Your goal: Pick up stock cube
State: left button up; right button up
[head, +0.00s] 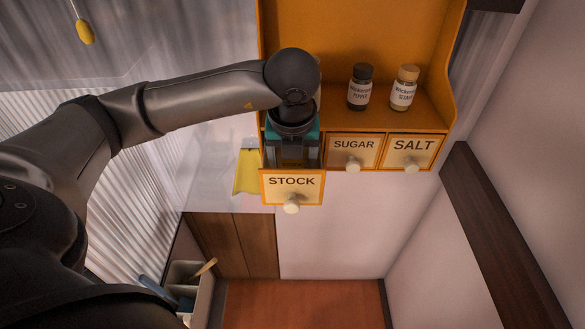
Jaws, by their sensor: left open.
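The drawer labelled STOCK (292,187) is pulled out from the orange shelf unit. My left gripper (293,158) points down over the drawer, behind its labelled front. Its jaws are open, and its fingertips are partly hidden by the drawer front. I cannot make out a stock cube; the gripper and the drawer front hide most of the drawer's inside. My right gripper is not in view.
The SUGAR drawer (353,152) and SALT drawer (412,152) are closed to the right. A dark-capped jar (360,88) and a light-capped jar (404,89) stand on the orange shelf (425,113) above them. A yellow cloth-like item (246,172) hangs left of the drawer.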

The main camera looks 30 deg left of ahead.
pick_arm(q)
jog(key=c, duration=1.1)
jog(key=shift+r, duration=0.15)
